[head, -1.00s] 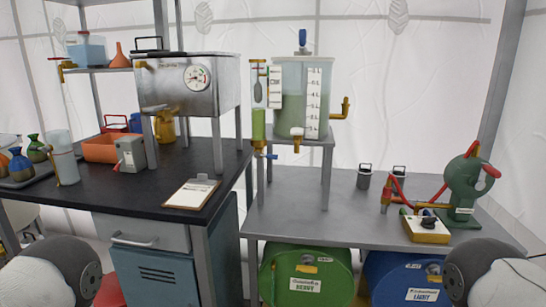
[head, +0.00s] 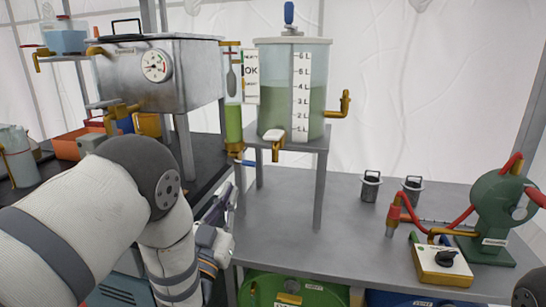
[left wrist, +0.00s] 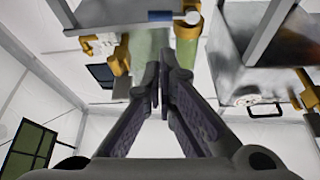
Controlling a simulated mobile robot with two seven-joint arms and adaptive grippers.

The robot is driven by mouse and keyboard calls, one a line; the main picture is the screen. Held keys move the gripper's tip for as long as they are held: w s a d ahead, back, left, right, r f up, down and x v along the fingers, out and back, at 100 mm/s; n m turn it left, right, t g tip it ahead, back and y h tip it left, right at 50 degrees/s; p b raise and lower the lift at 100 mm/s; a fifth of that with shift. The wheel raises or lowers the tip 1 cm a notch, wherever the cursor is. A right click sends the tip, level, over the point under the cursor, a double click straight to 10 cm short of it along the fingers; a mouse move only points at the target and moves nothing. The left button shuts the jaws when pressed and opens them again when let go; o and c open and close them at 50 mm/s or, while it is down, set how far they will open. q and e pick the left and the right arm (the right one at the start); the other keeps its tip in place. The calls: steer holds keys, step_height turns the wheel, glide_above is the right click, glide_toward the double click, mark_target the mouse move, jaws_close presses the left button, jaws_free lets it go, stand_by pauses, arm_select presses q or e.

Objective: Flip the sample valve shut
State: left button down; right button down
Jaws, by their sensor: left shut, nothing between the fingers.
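The sample valve (head: 243,162) has a small blue lever on a brass fitting below a sight tube (head: 233,100) with green liquid. The lever points out to the right, roughly level. It stands beside a clear tank (head: 291,90) of green liquid on a metal stand. My left gripper (head: 227,194) is just below the valve, apart from it, with fingers pointing up. In the left wrist view the fingers (left wrist: 163,66) are together and empty. The blue lever (left wrist: 160,15) shows above the tips there, near the brass fitting (left wrist: 186,58). My right gripper is out of view.
A steel box with a gauge (head: 150,72) stands to the left of the tube. A brass tap (head: 275,140) sits on the tank's front. A green pump (head: 497,215) and yellow switch box (head: 443,265) stand at right. The middle of the grey bench (head: 340,235) is clear.

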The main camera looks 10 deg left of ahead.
arm_select(q)
steer(key=r, duration=0.1)
steer(key=r+t, duration=0.1)
steer(key=d+r, duration=0.1)
steer(key=shift+w+h, duration=0.3)
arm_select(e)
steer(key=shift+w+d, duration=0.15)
arm_select(q)
step_height(320, 180, up, 5)
glide_above(244, 163)
steer(key=s+d, duration=0.2)
steer(key=s, duration=0.1)
steer(key=f+b, duration=0.1)
steer(key=f, duration=0.3)
steer(key=shift+w, duration=0.2)
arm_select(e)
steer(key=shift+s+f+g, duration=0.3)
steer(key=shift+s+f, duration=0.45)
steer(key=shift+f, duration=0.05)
arm_select(q)
steer(key=shift+f, duration=0.1)
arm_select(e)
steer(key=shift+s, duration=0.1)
